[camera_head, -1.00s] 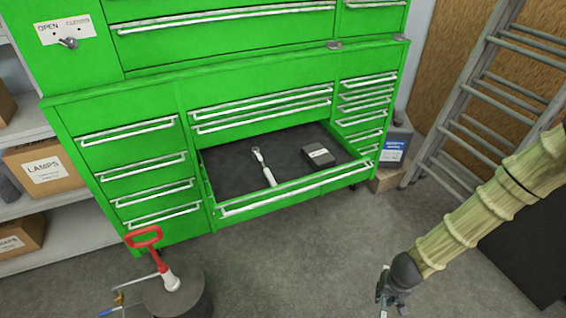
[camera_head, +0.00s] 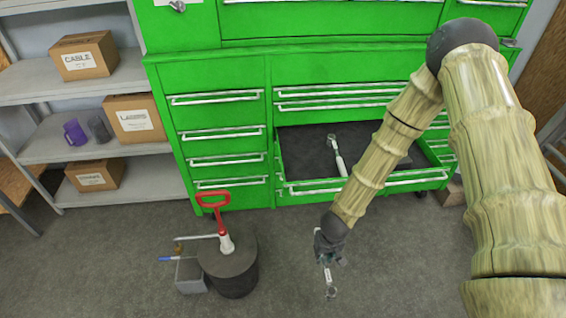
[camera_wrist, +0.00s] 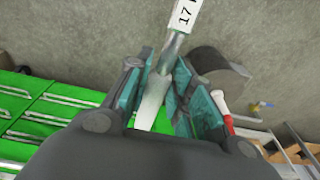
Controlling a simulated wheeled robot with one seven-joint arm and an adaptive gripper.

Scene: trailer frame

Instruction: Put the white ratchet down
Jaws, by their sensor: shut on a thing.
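My gripper (camera_head: 328,254) is shut on a slim silver spanner (camera_head: 330,284) and holds it over the floor in front of the cabinet. In the wrist view the spanner (camera_wrist: 154,98) runs between the fingers, with a white tag reading "17" beyond them; its far end is out of that view. A white-handled ratchet (camera_head: 339,161) with a round head lies in the open drawer (camera_head: 300,150) of the green cabinet, apart from my gripper. My arm covers part of the drawer.
A dark round stand (camera_head: 232,275) with a red-handled tool (camera_head: 213,199) stands on the floor left of my gripper, beside a small grey bin (camera_head: 190,276). Grey shelves (camera_head: 95,151) with boxes stand at the left. The floor between stand and gripper is clear.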

